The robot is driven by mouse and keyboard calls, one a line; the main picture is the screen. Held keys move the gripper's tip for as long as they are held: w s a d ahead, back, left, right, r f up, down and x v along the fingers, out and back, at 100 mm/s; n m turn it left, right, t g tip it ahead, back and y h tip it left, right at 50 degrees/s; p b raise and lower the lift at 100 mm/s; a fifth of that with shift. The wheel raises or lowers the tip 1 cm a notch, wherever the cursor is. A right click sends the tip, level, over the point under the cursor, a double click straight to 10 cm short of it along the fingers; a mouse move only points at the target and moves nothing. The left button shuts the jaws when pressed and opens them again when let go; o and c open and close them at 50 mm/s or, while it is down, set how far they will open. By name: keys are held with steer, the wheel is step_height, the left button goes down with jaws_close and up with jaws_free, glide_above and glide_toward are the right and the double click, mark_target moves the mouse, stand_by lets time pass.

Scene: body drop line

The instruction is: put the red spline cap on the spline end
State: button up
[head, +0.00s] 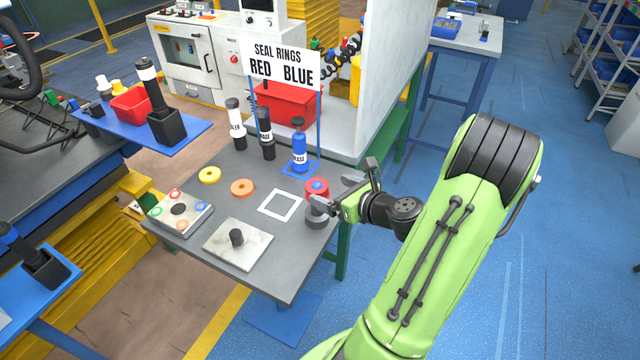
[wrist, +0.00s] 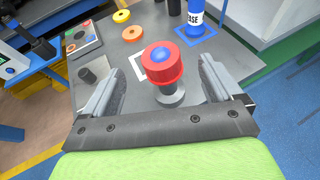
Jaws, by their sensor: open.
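The red cap (head: 317,185) has a blue round centre on top and sits upright on a grey round stand (head: 314,219) near the table's right edge. In the wrist view the red cap (wrist: 161,70) is between my gripper's spread fingers, with a gap on each side. My gripper (head: 338,192) is open and empty, close to the cap's right side in the head view. A short black stub (head: 237,236), apparently the spline end, stands upright on a pale square plate (head: 252,254) near the table's front. Its splines are too small to tell.
A white square outline (head: 280,219) lies between plate and stand. A yellow ring (head: 210,174), an orange ring (head: 242,187) and a panel with coloured rings (head: 160,223) lie left.

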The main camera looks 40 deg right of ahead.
steer(key=v, duration=0.5)
steer(key=w+a+r+n+g+y, duration=0.1)
steer(key=a+n+g+y, duration=0.15)
steer(key=a+n, duration=0.6)
steer(key=w+a+r+n+g+y, duration=0.15)
steer(key=a+n+g, duration=0.25)
steer(key=a+n, duration=0.5)
steer(key=s+a+r+n+h, duration=0.1)
steer(key=s+a+r+n, duration=0.3)
steer(key=n, duration=0.5)
steer(key=s+a+r+n+g+h, duration=0.1)
steer(key=s+a+r+n+h, duration=0.1)
steer(key=s+n, duration=0.5)
steer(key=a+r+n, duration=0.1)
steer(key=a+n, duration=0.1)
steer(key=n, duration=0.1)
steer(key=shift+s+r+p, duration=0.3)
steer(key=shift+s+r, duration=0.05)
steer(key=shift+g, duration=0.25)
